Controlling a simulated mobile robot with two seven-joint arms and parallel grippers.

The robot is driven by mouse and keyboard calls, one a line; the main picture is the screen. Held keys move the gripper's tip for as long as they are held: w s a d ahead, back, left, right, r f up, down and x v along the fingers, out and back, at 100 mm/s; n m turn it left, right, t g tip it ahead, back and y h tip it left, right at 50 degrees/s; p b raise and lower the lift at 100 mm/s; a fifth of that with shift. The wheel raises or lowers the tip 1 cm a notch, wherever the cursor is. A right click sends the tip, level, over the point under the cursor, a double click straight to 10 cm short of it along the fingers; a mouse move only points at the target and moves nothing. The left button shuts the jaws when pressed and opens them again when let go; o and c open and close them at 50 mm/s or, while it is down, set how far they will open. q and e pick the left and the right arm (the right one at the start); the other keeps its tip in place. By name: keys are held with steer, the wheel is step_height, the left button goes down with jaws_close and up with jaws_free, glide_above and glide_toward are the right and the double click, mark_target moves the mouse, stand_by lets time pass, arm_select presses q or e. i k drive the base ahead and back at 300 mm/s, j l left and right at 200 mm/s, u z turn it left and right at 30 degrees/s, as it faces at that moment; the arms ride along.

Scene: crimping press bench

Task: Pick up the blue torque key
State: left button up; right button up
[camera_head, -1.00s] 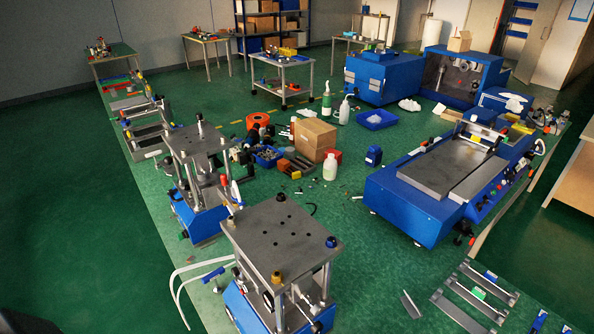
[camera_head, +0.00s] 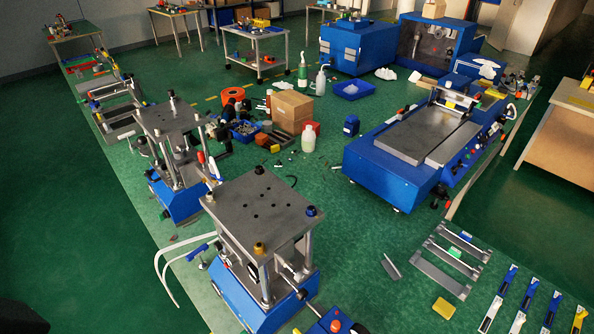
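I cannot tell for certain which thing is the blue torque key. A small blue T-shaped tool (camera_head: 201,249) shows beside the front press, at the bench's left edge. At the lower right lie several slim white pieces with coloured ends, among them a blue-ended one (camera_head: 498,298), a second blue-ended one (camera_head: 524,305) and a third (camera_head: 552,312). They lie side by side, apart from one another. Neither of my grippers is in view.
The front press (camera_head: 262,205) and a second press (camera_head: 168,120) stand tall on the left. A long blue machine (camera_head: 390,175) fills the right. A cardboard box (camera_head: 291,112) and loose parts crowd the middle. Green surface between the front press and the metal brackets (camera_head: 440,265) is mostly clear.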

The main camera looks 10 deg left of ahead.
mark_target(203, 266)
steer(key=u, duration=1.25)
steer(key=i+j+z, duration=0.35)
steer(key=i+j, duration=0.15)
steer(key=i+j+z, duration=0.15)
steer(key=j, duration=0.25)
steer(key=i+j+z, duration=0.35)
steer(key=j, duration=0.4)
steer(key=i+j+z, duration=0.15)
steer(key=j, duration=0.25)
steer(key=i+j+z, duration=0.15)
steer(key=j, duration=0.25)
steer(key=i+j+z, duration=0.15)
steer(key=j, duration=0.3)
